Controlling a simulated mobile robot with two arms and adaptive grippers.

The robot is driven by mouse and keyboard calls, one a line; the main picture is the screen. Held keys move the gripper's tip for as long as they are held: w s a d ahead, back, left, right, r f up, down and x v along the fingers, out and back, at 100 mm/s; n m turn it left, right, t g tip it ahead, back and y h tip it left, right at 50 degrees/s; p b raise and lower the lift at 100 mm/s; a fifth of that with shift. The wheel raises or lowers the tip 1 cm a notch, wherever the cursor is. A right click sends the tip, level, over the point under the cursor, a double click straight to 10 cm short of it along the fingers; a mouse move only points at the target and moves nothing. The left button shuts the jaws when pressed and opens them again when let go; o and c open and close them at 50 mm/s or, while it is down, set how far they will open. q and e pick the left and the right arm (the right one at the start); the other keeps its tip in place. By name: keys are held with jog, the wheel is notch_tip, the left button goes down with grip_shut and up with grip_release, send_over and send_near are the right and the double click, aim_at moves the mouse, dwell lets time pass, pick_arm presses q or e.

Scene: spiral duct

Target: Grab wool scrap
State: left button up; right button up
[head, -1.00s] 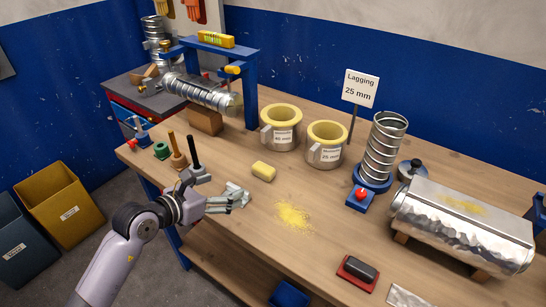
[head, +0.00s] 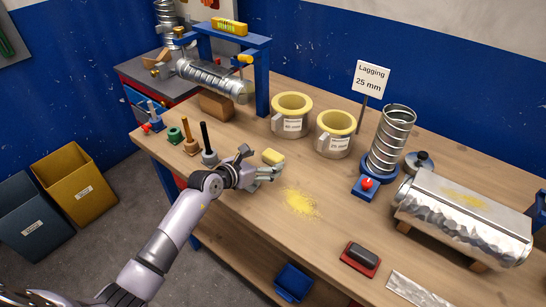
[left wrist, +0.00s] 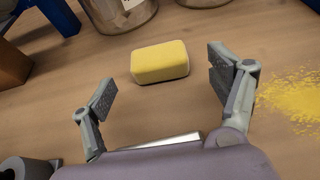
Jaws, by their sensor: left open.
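The wool scrap is a small yellow block (head: 273,156) lying on the wooden bench, left of a patch of yellow dust. In the left wrist view the yellow block (left wrist: 160,62) lies just ahead of the gripper, between the lines of its two fingers and apart from both. My left gripper (head: 262,166) is open and empty, low over the bench at the near side of the block. Its spread fingers show in the left wrist view (left wrist: 163,86). My right gripper is in neither view.
Two jars with yellow lining (head: 291,115) (head: 335,134) stand behind the block. A black-handled tool (head: 208,145) stands left of the gripper. Yellow dust (head: 301,203) lies to the right. A spiral duct (head: 391,138) stands farther right.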

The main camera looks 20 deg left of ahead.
aim_at(269, 159)
pick_arm(q)
jog(key=shift+x, duration=1.5)
jog(key=shift+a, duration=0.1)
jog(key=shift+s, duration=0.1)
jog(key=shift+c, duration=0.2)
jog(key=c, duration=1)
